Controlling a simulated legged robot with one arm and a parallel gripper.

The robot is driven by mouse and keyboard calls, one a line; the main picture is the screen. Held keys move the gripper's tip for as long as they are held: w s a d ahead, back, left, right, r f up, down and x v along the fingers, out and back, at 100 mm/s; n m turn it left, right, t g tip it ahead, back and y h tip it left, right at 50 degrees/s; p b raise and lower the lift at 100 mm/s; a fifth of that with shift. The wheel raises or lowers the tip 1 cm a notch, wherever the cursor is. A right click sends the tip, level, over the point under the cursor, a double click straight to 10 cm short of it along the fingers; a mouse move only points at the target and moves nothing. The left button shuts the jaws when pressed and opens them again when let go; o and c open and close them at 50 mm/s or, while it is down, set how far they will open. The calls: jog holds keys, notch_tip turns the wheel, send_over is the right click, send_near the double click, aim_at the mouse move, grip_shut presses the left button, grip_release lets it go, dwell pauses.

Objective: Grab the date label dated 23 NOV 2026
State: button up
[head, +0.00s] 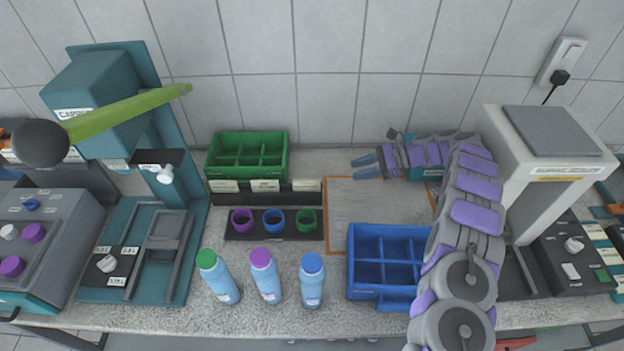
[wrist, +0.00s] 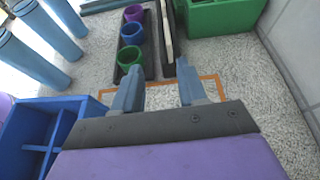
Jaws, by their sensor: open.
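Three small pale labels stand in a row on a dark holder (head: 295,197) in front of the green crate: a left label (head: 223,186), a middle label (head: 265,186) and a right label (head: 307,184). Their print is too small to read, so I cannot tell which is dated 23 NOV 2026. In the wrist view the labels show edge-on as a thin pale line (wrist: 167,32). My gripper (head: 355,168) is open and empty, to the right of the holder over the orange-outlined area. Its fingers (wrist: 158,72) point toward the holder's near end.
The green crate (head: 247,137) stands behind the labels. Purple, blue and green cups (head: 273,221) sit on a dark strip in front. Three capped bottles (head: 265,278) stand near the front edge. A blue divided crate (head: 388,232) is beside my arm.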

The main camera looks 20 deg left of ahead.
aim_at(312, 180)
jog(key=b+x, duration=0.1)
jog(key=x, duration=0.5)
jog(key=w+b+x, duration=0.1)
jog(key=x, duration=0.4)
jog(key=b+x, duration=0.1)
jog(key=x, duration=0.5)
jog(key=shift+w+a+f, duration=0.3)
jog(key=shift+a+f, duration=0.05)
jog(key=shift+f, duration=0.05)
jog(key=shift+s+a+f+b, duration=0.15)
jog(key=shift+s+a+b, duration=0.15)
jog(key=shift+a, duration=0.2)
jog(key=shift+a, duration=0.1)
jog(key=shift+c, duration=0.3)
jog(key=shift+a+f, duration=0.1)
jog(key=shift+a, duration=0.15)
jog(key=c, duration=0.5)
jog(key=shift+d, duration=0.25)
grip_shut()
